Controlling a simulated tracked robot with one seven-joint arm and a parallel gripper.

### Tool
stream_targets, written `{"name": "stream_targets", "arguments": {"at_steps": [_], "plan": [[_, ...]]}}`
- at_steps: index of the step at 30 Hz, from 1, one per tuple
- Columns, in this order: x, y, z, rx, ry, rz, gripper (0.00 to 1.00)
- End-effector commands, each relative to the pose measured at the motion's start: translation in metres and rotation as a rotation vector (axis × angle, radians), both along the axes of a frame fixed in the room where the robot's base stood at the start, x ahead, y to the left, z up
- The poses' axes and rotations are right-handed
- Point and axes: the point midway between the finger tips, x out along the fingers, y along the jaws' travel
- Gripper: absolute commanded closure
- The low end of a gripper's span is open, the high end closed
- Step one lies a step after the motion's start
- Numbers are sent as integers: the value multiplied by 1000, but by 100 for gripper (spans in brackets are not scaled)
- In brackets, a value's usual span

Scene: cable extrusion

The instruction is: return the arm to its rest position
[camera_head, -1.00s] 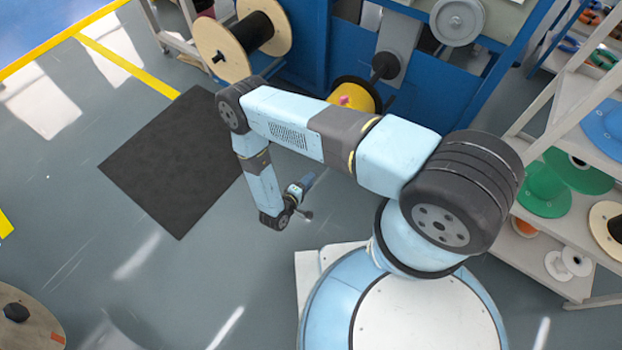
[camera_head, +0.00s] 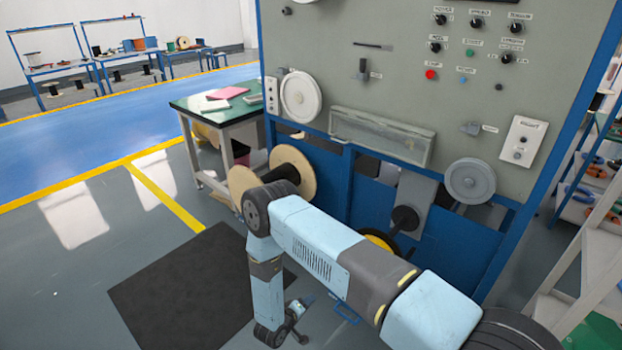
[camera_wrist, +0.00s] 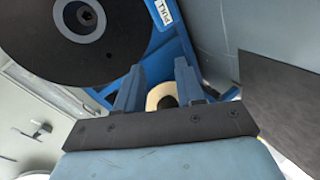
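My arm stretches from the lower right of the head view out to the left, then bends down at its elbow. My gripper (camera_head: 305,311) hangs low at the end of the forearm, small in the head view, in front of the machine. In the wrist view my gripper (camera_wrist: 158,80) shows two blue-grey fingers standing apart. Nothing is held between them; a pale spool with a dark centre (camera_wrist: 165,95) shows in the gap, farther away.
The machine's grey control panel (camera_head: 400,90) rises behind the arm, with a wooden-flanged spool (camera_head: 290,165) at its left. A dark mat (camera_head: 190,290) lies on the floor. A shelf (camera_head: 590,250) stands at right. A large black disc (camera_wrist: 40,40) is close in the wrist view.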

Motion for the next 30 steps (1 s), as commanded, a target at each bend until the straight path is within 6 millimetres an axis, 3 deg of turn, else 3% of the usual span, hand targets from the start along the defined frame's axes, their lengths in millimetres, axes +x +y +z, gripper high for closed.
{"name": "stream_targets", "arguments": {"at_steps": [1,6,15,22,30], "plan": [[16,7,16,49,-6,-2,62],[59,28,61,212,-8,0,62],[120,51,154,468,-4,13,62],[154,57,233,638,7,31,62],[175,51,329,805,28,54,62]]}}
